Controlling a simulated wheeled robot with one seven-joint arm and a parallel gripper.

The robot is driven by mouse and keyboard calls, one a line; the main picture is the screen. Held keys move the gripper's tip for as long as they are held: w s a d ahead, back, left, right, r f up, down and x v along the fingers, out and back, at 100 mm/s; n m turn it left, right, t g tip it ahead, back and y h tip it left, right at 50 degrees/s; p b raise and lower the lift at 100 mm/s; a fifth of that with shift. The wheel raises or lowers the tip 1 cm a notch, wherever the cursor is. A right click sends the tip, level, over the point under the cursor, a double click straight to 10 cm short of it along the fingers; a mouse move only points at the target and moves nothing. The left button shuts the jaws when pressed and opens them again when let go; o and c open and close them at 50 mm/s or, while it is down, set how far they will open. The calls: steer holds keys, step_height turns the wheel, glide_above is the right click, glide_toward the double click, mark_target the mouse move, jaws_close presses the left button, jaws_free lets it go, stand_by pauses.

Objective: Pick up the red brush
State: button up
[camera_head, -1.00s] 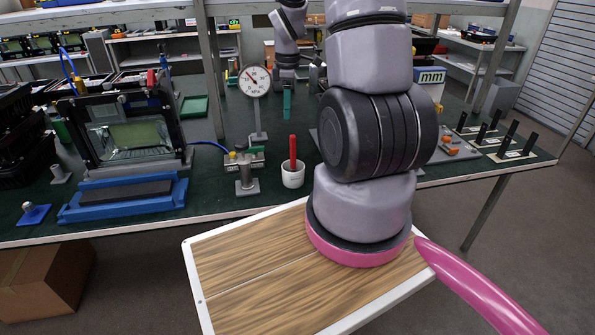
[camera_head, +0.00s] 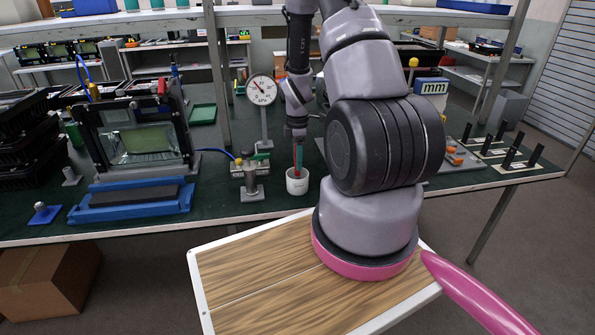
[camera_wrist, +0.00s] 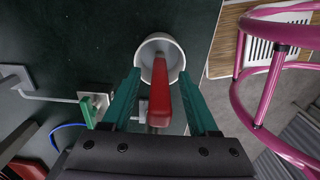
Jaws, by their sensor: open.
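The red brush (camera_wrist: 160,92) stands in a white cup (camera_head: 297,185) on the dark green bench top. In the head view only a little of the brush's red handle (camera_head: 295,158) shows, as my gripper covers most of it. My gripper (camera_head: 298,150) hangs over the cup, pointing down. In the wrist view its two green fingers (camera_wrist: 162,100) are open, one on each side of the red handle, with a gap visible on both sides. The white cup also shows in the wrist view (camera_wrist: 177,48), beyond the fingertips.
A small valve fitting (camera_head: 250,175) stands just left of the cup, and a pressure gauge (camera_head: 261,90) on a post stands behind it. A framed floodlight housing (camera_head: 140,135) is farther left. A wood-topped surface (camera_head: 260,275) lies in front of the bench.

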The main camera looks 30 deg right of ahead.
steer(key=shift+f, duration=0.95)
jaws_close()
steer(key=shift+r, duration=0.15)
step_height(320, 180, up, 10)
steer(key=shift+f, duration=0.1)
